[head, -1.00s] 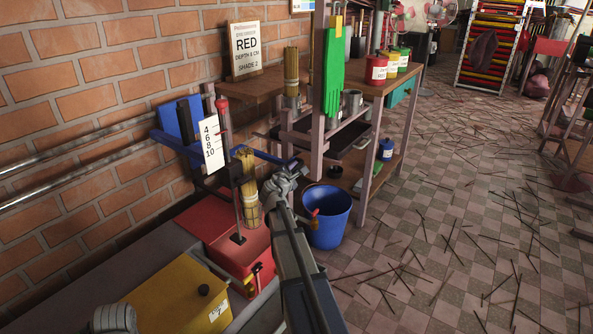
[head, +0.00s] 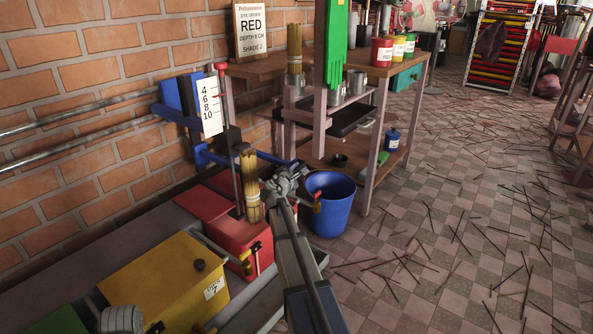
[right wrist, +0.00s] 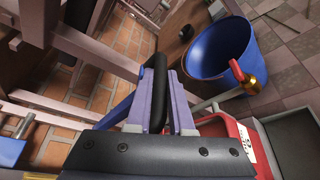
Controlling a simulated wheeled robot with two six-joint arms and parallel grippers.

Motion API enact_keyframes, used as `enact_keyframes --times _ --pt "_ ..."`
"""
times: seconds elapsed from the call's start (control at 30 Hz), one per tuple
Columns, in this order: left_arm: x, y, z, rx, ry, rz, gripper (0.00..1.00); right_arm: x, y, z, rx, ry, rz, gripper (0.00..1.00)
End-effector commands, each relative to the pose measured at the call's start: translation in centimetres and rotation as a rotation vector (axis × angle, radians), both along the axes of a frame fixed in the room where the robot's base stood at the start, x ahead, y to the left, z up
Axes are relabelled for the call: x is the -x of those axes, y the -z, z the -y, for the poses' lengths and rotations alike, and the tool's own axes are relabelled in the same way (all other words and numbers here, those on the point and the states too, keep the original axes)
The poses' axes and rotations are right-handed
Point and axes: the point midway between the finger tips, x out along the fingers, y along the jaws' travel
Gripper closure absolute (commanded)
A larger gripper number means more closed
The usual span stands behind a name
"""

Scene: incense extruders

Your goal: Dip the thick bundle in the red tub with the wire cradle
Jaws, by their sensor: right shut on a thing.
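The thick tan bundle (head: 249,176) stands upright at the right end of the red tub (head: 253,238). Thin wires, apparently the wire cradle (head: 254,211), show around its lower part. Whether its bottom is inside the tub, I cannot tell. My right gripper (head: 285,181) is just right of the bundle. In the right wrist view its fingers (right wrist: 166,105) are shut on a black bar (right wrist: 158,92); what that bar joins is partly hidden. A grey ribbed part (head: 122,318), perhaps my left gripper, shows at the bottom left; its fingers are not visible.
A white depth scale (head: 210,105) stands behind the tub beside a red-knobbed rod (head: 221,67). A yellow tub (head: 165,275) is in front. A blue bucket (head: 331,205) stands right of my gripper, near a bench (head: 366,158). Sticks litter the floor at right.

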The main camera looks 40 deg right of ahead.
Motion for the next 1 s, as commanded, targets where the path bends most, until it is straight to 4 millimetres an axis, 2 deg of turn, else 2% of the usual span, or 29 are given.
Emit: enact_keyframes --times 0.03,0.1,0.4,0.43,0.67,0.7,1.0 --pt "0.0 0.8 0.0 0.0 0.0 0.0 1.0 0.04 0.84 -0.02 -0.003 0.001 0.0 1.0" --pt "0.0 1.0 0.0 0.0 0.0 0.0 1.0 0.05 1.05 -0.02 -0.003 0.001 0.0 1.0" --pt "0.0 0.84 0.0 0.0 0.0 0.0 1.0 0.06 0.9 -0.03 -0.003 0.001 0.001 1.0" --pt "0.0 0.84 0.0 0.0 0.0 0.0 1.0 0.05 0.9 -0.02 -0.003 0.001 0.001 0.79" --pt "0.0 0.85 0.01 0.0 0.0 0.0 1.0 0.03 0.88 -0.01 -0.002 0.0 0.001 0.53" --pt "0.0 0.85 0.01 0.0 0.0 0.0 1.0 0.03 0.88 -0.01 -0.002 0.0 0.001 0.5" --pt "0.01 0.79 0.0 0.0 0.0 0.0 1.0 0.14 0.82 -0.17 -0.002 0.0 0.0 0.5"
